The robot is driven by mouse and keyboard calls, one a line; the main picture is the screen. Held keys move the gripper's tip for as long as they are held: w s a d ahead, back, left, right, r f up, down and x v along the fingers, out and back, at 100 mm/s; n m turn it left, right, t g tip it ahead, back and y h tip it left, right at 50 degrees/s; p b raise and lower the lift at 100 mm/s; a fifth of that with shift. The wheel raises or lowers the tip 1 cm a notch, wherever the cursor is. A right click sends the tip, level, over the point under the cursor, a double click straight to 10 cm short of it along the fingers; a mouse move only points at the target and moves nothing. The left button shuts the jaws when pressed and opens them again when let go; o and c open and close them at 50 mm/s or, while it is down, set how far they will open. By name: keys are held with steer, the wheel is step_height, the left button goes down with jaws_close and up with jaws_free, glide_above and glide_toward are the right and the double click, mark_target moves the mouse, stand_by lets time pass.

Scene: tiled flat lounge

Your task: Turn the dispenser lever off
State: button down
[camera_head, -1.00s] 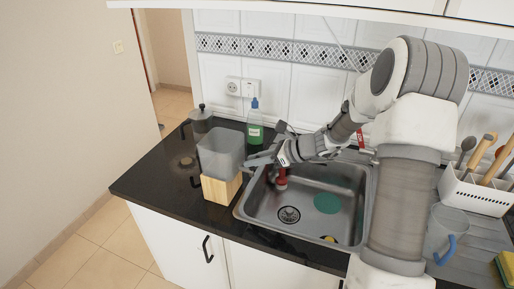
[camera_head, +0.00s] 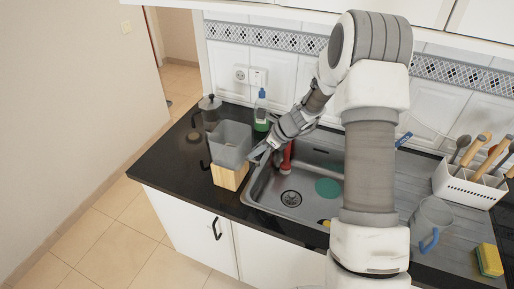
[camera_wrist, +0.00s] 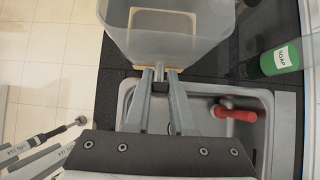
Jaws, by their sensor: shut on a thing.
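The dispenser (camera_head: 230,140) is a translucent grey container on a light wooden block (camera_head: 230,177), at the left edge of the sink. Its container (camera_wrist: 112,30) fills the top of the wrist view. My gripper (camera_head: 254,157) is at the dispenser's right side, close against the container in the head view. In the wrist view my gripper (camera_wrist: 160,78) is shut on the small grey dispenser lever (camera_wrist: 159,88) just below the container's rim. The fingers hide much of the lever, so its exact angle cannot be told.
The sink (camera_head: 263,196) lies right of the dispenser, with a red-handled item (camera_wrist: 236,114) in it. A green soap bottle (camera_head: 261,117) stands behind. A moka pot (camera_head: 210,108) is at back left. A mug (camera_head: 432,222) and utensil rack (camera_head: 468,187) are at right.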

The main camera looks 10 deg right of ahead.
stand_by(0.3)
steer(key=c, duration=0.8)
jaws_free()
steer(key=shift+o, duration=0.2)
steer(key=v, duration=1.7)
steer(key=shift+r+b, duration=0.15)
steer(key=shift+b, duration=0.15)
